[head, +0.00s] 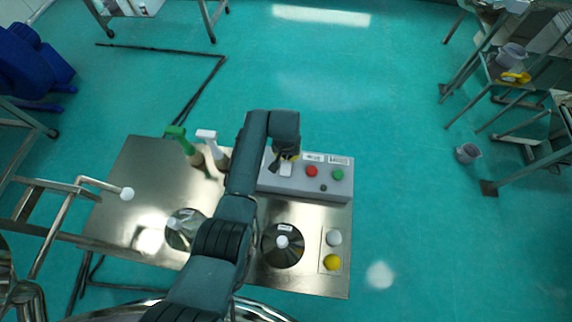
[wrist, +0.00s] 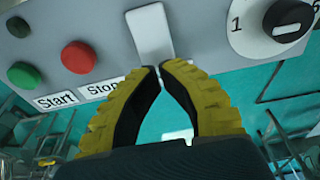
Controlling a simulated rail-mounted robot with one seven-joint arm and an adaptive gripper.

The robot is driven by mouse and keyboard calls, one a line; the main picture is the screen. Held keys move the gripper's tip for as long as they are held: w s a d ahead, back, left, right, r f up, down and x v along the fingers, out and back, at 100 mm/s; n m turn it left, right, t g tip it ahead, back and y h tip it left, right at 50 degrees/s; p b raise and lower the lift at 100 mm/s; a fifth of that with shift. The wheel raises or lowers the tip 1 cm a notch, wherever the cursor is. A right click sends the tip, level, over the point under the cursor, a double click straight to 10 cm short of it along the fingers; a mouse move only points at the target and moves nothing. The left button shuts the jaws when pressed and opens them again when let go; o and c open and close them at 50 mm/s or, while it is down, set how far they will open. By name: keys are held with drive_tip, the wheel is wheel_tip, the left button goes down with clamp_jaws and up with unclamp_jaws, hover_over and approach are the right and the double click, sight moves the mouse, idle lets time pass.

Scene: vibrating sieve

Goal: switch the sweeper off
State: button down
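A grey control box (head: 340,190) sits on the steel table. In the wrist view the box face (wrist: 205,40) carries a red button (wrist: 78,57), a green button (wrist: 25,75), a small black button (wrist: 18,27), a white switch plate (wrist: 150,33) and a round black knob (wrist: 285,22) marked 1. Labels reading Start (wrist: 56,99) and Stop (wrist: 104,88) lie along the box edge. My gripper (wrist: 160,70) has its yellow fingertips together, with nothing visible between them, close to the white switch plate. I cannot tell whether they touch it. Which control belongs to the sweeper is unclear.
The steel table (head: 130,190) also holds a green-topped spray bottle (head: 180,138), a white-topped one (head: 207,137), two round lids (head: 282,255) and a plate with a white and a yellow knob (head: 333,262). Open teal floor (head: 420,220) lies right of the table.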

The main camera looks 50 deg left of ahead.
sight(287, 160)
drive_tip(key=shift+f+b, duration=1)
drive_tip(key=shift+f, duration=0.25)
idle(0.3)
drive_tip(key=shift+r, duration=0.1)
wheel_tip(287, 160, up, 7)
drive_tip(key=p, duration=0.6)
idle(0.5)
